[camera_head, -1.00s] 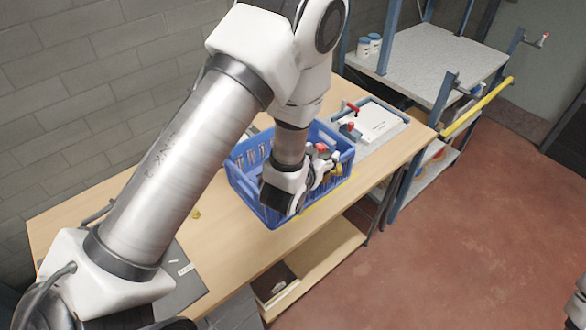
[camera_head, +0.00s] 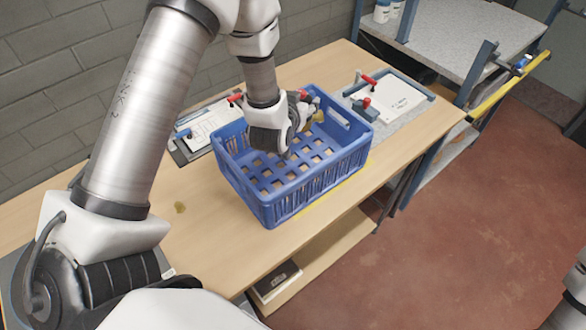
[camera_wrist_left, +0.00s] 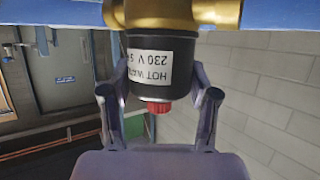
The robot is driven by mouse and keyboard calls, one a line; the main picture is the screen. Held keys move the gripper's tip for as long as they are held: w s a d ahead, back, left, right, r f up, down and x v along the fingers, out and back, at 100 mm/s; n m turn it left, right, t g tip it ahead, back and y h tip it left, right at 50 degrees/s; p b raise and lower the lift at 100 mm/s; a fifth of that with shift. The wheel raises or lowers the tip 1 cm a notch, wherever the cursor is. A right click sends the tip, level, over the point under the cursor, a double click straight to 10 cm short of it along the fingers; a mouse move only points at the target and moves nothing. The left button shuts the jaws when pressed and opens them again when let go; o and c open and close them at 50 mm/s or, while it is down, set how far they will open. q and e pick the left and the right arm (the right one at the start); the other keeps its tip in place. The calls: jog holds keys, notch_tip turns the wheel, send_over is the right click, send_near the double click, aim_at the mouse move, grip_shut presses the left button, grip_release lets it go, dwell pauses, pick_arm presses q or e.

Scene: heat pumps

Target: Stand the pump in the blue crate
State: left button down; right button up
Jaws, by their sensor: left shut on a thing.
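The pump has a brass body (camera_wrist_left: 185,12), a black motor with a white "HOT WATER 230 V" label (camera_wrist_left: 150,68) and a red cap. In the head view the pump (camera_head: 318,114) shows small at the back right part of the blue crate (camera_head: 300,196), partly hidden by my gripper. My left gripper (camera_head: 303,110) is shut on the pump; in the wrist view its fingers (camera_wrist_left: 160,92) stand either side of the motor. I cannot tell whether the pump touches the crate. The visible crate floor is bare. My right gripper is out of view.
The crate stands on a wooden table (camera_head: 120,205). A white board with red-handled parts (camera_head: 392,98) lies right of it, another board (camera_head: 210,122) behind left. A grey-topped cart (camera_head: 460,35) stands at the back right.

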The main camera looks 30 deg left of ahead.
pick_arm(q)
notch_tip(320, 180, down, 10)
jog(key=shift+w+a+f+p, duration=0.1)
jog(key=shift+w+p, duration=0.05)
jog(key=shift+p, duration=0.75)
jog(key=shift+w+f, duration=0.15)
jog(key=shift+f, duration=0.2)
jog(key=shift+f, duration=0.15)
jog(key=shift+c, duration=1.4)
grip_release()
